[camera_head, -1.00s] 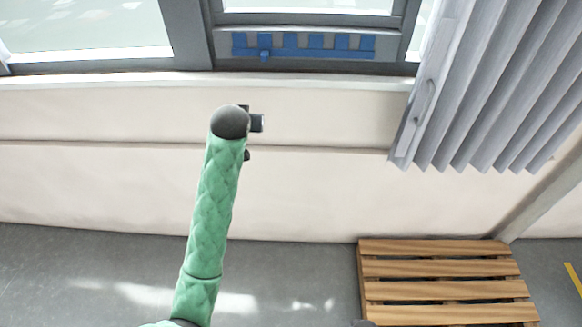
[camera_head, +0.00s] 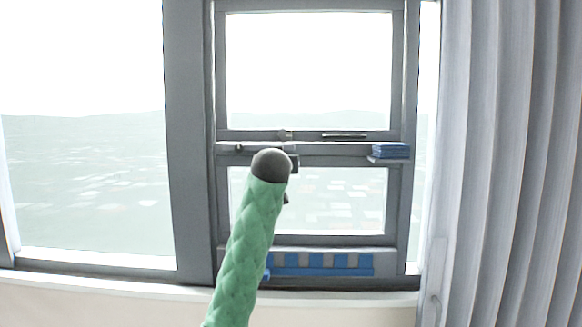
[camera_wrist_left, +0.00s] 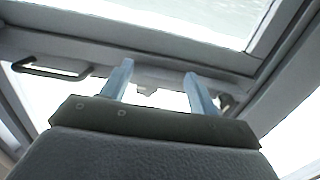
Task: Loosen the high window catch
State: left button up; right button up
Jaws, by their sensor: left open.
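A small grey catch (camera_head: 286,135) sits at the bottom rail of the upper window sash (camera_head: 310,133) in the head view. In the left wrist view a small pale piece (camera_wrist_left: 147,90), which looks like this catch, shows between the fingers, lower than their tips. My left gripper (camera_wrist_left: 157,72) is open, its two pale blue fingers apart and pointing at the window frame. I cannot tell whether they touch the catch. In the head view the green arm and its dark end hide most of this gripper. My right gripper is not in view.
A bar handle (camera_head: 344,135) lies right of the catch and also shows in the wrist view (camera_wrist_left: 50,70). A blue stack (camera_head: 390,151) rests on the ledge at right. A blue strip (camera_head: 320,265) sits on the lower frame. A grey curtain (camera_head: 500,160) hangs at right.

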pick_arm(q)
send_near(285, 137)
jog(key=w, duration=0.2)
jog(key=shift+t, duration=0.4)
jog(key=w+p, duration=0.4)
jog(key=w, duration=0.2)
jog(key=shift+w+f, duration=0.1)
jog(key=shift+w+f+p, duration=0.15)
jog(key=shift+w+p, duration=0.35)
jog(key=shift+w, duration=0.05)
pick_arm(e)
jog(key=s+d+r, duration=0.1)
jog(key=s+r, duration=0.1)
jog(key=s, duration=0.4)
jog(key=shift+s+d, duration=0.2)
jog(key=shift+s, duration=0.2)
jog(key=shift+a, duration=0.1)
